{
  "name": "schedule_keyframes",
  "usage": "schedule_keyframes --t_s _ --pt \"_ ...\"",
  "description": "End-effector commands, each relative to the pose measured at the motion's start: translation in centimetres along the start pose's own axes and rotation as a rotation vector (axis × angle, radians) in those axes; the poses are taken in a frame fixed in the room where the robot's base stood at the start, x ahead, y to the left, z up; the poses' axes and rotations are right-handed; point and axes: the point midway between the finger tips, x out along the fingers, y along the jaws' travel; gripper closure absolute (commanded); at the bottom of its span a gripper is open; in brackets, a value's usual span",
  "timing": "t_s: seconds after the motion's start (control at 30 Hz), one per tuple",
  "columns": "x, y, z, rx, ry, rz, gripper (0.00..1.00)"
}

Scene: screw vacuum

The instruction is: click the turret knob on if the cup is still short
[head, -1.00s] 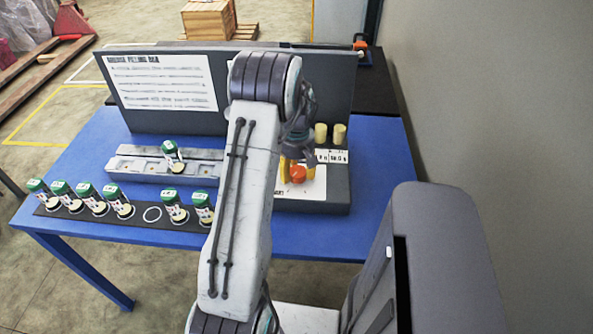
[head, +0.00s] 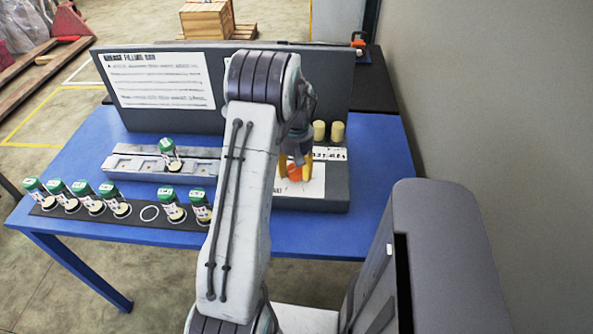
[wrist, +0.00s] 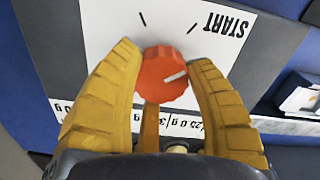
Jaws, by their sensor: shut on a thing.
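The turret knob (wrist: 160,78) is orange-red and round, with a white pointer line aimed right and slightly up in the wrist view. It also shows in the head view (head: 295,173) on the white panel. My gripper (wrist: 163,62) has its yellow fingers on either side of the knob, shut on it. In the head view my gripper (head: 296,165) is at the panel, partly hidden by my arm. A green-topped white container (head: 169,150), perhaps the cup, leans on the grey rail (head: 130,166). Its fill level cannot be read.
Several similar containers (head: 83,194) stand on a black strip at the blue table's front, with one empty ring (head: 149,213). A START label (wrist: 227,23) and tick marks lie beyond the knob. Two pale cylinders (head: 328,131) stand behind it. An instruction board (head: 160,82) rises behind.

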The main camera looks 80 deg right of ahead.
Motion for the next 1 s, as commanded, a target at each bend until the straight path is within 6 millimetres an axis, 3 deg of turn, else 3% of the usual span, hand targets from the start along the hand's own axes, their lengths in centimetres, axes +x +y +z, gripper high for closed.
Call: schedule_keyframes --t_s 0.6,1.0 --pt "-0.07 0.28 -0.44 0.519 0.014 0.004 0.84" --pt "-0.22 0.45 -0.41 0.676 0.017 0.004 0.84"
